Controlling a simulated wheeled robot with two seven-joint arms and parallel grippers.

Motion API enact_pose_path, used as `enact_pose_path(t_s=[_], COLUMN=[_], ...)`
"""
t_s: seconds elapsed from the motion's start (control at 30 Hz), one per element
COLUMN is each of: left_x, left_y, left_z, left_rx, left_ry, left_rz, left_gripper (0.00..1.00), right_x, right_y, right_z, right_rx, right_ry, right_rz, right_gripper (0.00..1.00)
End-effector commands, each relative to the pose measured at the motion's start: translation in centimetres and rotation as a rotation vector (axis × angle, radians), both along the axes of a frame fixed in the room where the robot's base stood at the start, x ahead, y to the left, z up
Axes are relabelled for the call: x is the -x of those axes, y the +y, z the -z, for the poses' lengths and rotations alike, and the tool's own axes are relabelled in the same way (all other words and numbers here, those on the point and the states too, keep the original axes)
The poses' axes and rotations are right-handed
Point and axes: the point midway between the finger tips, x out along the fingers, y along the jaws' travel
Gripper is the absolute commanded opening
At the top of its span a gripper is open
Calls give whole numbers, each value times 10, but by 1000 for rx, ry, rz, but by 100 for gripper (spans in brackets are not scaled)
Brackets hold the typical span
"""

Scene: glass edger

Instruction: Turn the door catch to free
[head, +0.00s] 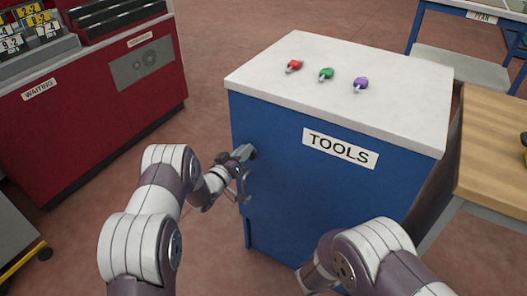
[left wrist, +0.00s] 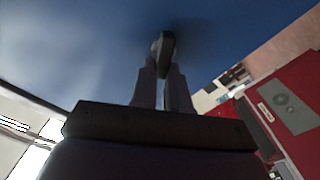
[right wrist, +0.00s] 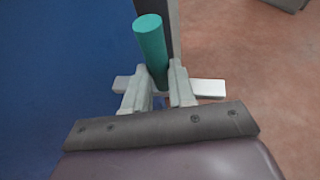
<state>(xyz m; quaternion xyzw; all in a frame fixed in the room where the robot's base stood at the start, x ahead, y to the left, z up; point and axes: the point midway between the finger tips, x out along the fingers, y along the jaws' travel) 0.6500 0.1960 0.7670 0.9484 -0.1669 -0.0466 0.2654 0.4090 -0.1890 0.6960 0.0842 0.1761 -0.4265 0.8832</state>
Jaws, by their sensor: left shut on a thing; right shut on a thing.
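The blue cabinet (head: 300,190) marked TOOLS stands ahead with a white top. My left gripper (head: 241,155) is at the cabinet's blue front, near its upper left edge. In the left wrist view its fingers (left wrist: 163,85) are shut on a small dark catch (left wrist: 164,52) against the blue face. The catch's exact angle is hard to tell. My right gripper (right wrist: 159,88) is shut on a teal cylinder (right wrist: 150,45), beside a blue surface. A pale bar (right wrist: 207,88) crosses behind those fingers. In the head view the right fingers are hidden.
Red, green and purple small items (head: 326,74) lie on the cabinet top. A red cabinet (head: 100,100) with a WAITING label stands at the left. A wooden-topped table (head: 497,150) is close on the right. Bare floor (head: 215,45) lies between the cabinets.

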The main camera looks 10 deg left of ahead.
Motion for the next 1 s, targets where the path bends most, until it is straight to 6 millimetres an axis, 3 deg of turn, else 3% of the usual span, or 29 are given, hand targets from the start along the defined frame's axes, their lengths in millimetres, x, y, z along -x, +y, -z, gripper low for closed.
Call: enact_pose_path(t_s=[1.0], left_x=[-3], left_y=[9], left_z=[15], left_rx=[835], left_ry=[306], left_rz=[0], left_gripper=[0], right_x=[0], right_y=[0], right_z=[-5], right_rx=[0], right_ry=[0], right_rz=[0], right_gripper=[5])
